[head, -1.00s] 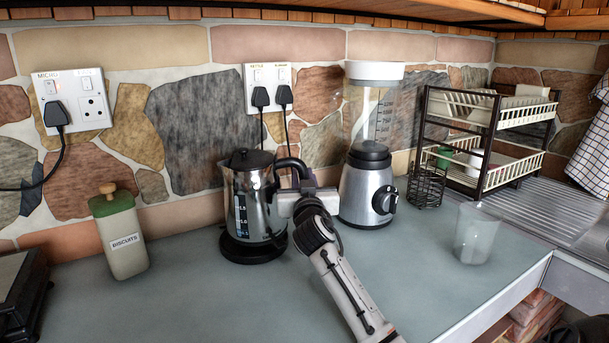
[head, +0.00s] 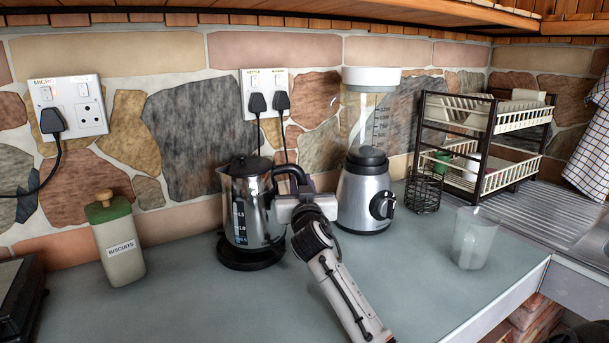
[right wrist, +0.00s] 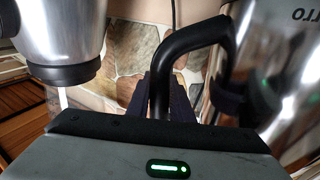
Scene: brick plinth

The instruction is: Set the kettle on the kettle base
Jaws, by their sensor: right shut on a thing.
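The kettle (head: 243,212) is a silver jug with a black lid and black handle, and it stands upright over the kettle base (head: 262,261), a round black disc on the worktop. The kettle's bottom looks centred on the base; I cannot tell if it is fully seated or a sliver above. My right gripper (head: 297,203) is shut on the kettle's handle, on its right side. In the right wrist view the fingers (right wrist: 165,97) straddle the black handle (right wrist: 197,36), with the shiny kettle body (right wrist: 278,75) at right. My left gripper is not in view.
A blender (head: 366,190) stands close to the right of my right gripper. A glass (head: 475,240) and a dish rack (head: 482,140) are at right. Sockets with plugs (head: 258,103) are on the stone wall. The front worktop is clear.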

